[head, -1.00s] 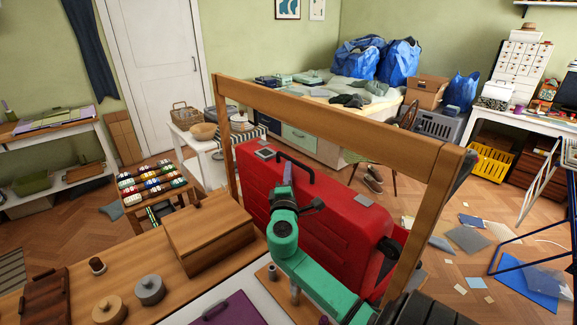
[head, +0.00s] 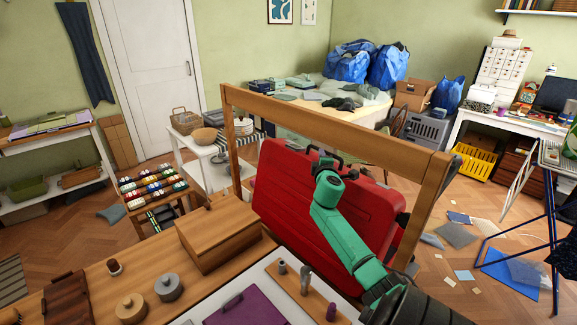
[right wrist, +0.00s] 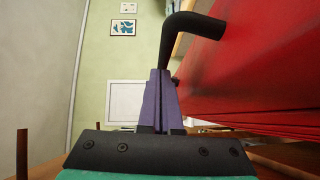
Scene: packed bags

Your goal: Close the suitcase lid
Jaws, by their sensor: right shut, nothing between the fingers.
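The red suitcase surface (right wrist: 265,70) fills the right of that view, and the black handle (right wrist: 195,28) curves close beyond the fingertips. Whether they touch the suitcase is unclear. My left gripper is not in view.
Loose sheets and a blue mat (head: 510,268) lie on the floor at right.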

